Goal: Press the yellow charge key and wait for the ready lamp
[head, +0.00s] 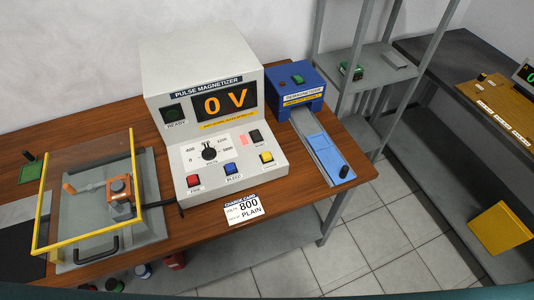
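The pulse magnetizer (200,60) is a white console on the wooden table. Its yellow key (266,157) is at the right of the sloped front panel. A blue key (230,169) and a red key (193,181) are to its left. The ready lamp (174,113) at the upper left of the console's face is dark. The display (226,101) reads 0 V in orange. A dial knob (208,151) sits in the middle of the panel. Neither of my grippers is in view, and nothing covers the yellow key.
A charge card (243,209) reading 800 PLAIN lies in front of the console. A fixture under a clear, yellow-framed guard (138,180) stands left. A blue demagnetizer (297,90) with a slide is right. Grey shelves (371,62) and another bench (450,60) stand farther right.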

